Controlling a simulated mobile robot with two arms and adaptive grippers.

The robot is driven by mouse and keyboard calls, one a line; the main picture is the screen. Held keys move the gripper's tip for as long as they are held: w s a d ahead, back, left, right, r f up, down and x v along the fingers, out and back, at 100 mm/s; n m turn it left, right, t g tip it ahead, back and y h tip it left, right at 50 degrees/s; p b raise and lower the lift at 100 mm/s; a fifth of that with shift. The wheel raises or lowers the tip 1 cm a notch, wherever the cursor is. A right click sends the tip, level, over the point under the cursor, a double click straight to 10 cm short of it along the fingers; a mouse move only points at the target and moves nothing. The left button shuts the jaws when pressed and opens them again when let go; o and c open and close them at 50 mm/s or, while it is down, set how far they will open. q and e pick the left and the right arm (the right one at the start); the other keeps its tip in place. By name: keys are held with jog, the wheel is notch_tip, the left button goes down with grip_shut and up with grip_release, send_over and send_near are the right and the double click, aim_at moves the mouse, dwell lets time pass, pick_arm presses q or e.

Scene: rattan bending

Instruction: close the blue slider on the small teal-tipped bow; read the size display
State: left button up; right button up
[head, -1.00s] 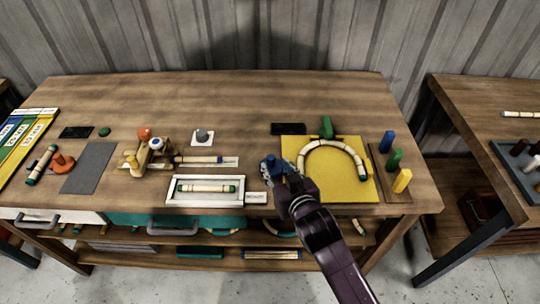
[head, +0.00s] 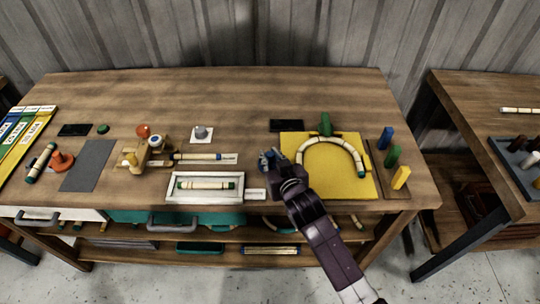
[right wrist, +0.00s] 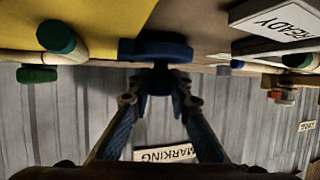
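The bow (head: 333,140) is a pale, banded rattan arch lying on the yellow board (head: 340,185). A teal tip (right wrist: 57,37) shows in the right wrist view; the bow's left end is partly hidden by my gripper in the head view. The blue slider (head: 265,160) sits at the board's left edge, apart from the bow. It also shows in the right wrist view (right wrist: 155,50). My right gripper (right wrist: 160,82) has its fingertips close in around the slider's stem and appears shut on it. A black display (head: 287,126) stands behind the board; no reading is legible.
A green block (head: 326,124) stands at the arch's top. Blue, green and yellow blocks (head: 393,157) stand on the right. A white tray (head: 205,200) with a teal-tipped rod lies left of the gripper. The table's back middle is clear.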

aim_at(285, 156)
grip_shut()
jog(key=d+p, duration=0.2)
jog(key=d, duration=0.2)
jog(key=shift+d, duration=0.35)
jog(key=shift+o, duration=1.8)
grip_release()
jog(key=shift+d, duration=0.1)
jog(key=shift+o, duration=1.2)
jog(key=shift+d+f, duration=0.1)
jog(key=shift+d, duration=0.15)
jog(key=shift+a, duration=0.2)
